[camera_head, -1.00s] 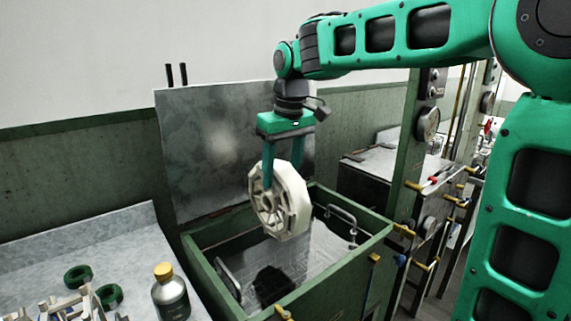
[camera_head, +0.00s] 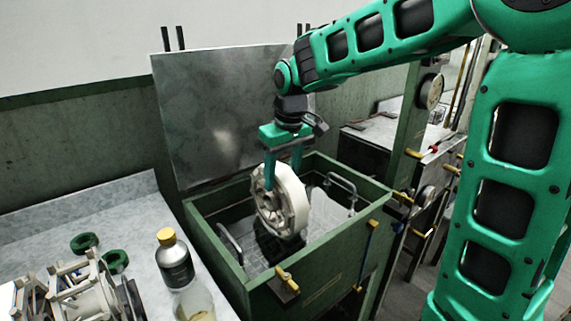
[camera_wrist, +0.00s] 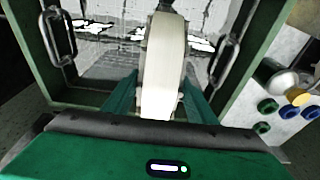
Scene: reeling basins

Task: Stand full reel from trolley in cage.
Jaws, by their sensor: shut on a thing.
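My gripper (camera_head: 283,180) is shut on a cream-white reel (camera_head: 281,203), with one finger on each side of its rim. The reel hangs upright inside the upper part of an open green bin. In the wrist view the reel (camera_wrist: 163,70) shows edge-on between the fingers. A wire cage with two raised handles sits in the bin; its left handle (camera_head: 231,243) and right handle (camera_head: 341,190) show on either side of the reel. A dark shape lies on the cage floor behind and below the reel. I cannot tell whether the reel touches the floor.
On the left bench are a grey bottle with a yellow cap (camera_head: 173,262), green rings (camera_head: 85,242) and a pale frame (camera_head: 88,285). Yellow-handled valves (camera_head: 287,280) stick out in front.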

